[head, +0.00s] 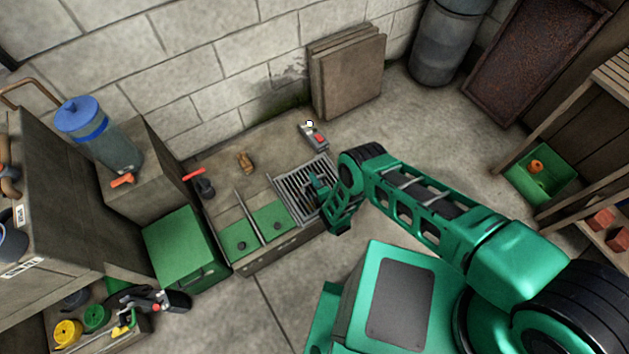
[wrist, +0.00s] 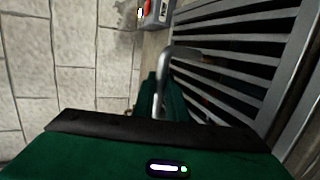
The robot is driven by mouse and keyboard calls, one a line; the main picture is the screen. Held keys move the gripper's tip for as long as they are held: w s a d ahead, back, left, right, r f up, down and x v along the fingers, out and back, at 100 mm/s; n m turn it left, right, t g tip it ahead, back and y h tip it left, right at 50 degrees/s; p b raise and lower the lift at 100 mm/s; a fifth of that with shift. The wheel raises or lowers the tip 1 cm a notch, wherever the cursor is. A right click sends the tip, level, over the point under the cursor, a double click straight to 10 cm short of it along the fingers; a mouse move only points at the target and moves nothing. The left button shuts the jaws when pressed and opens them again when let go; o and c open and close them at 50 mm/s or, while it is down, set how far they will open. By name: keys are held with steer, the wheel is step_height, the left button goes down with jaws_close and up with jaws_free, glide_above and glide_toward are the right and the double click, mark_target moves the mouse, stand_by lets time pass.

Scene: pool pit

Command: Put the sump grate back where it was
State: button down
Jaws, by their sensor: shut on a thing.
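The sump grate (head: 305,188) is a grey slatted metal panel at the right end of the low bench in the head view. In the wrist view the grate (wrist: 240,62) fills the right side, with dark gaps between its slats. A bent metal handle (wrist: 163,78) stands up from it. My gripper (head: 322,190) is at the grate's right part, and in the wrist view its fingers (wrist: 160,105) are shut on the handle. The grate looks set in or just above the bench top; I cannot tell whether it sits flush. Its underside is hidden.
Two green panels (head: 240,236) lie left of the grate. A grey box with a red button (head: 314,136) stands behind it. A brown object (head: 245,161) and a red-handled valve (head: 203,183) are on the bench. Grey slabs (head: 345,75) lean on the wall.

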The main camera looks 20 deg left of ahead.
steer(key=c, duration=1.7)
jaws_free()
steer(key=shift+f, duration=0.1)
steer(key=shift+s, duration=0.1)
steer(key=shift+d, duration=0.1)
steer(key=v, duration=1)
steer(key=shift+s+d, duration=0.15)
steer(key=shift+d, duration=0.05)
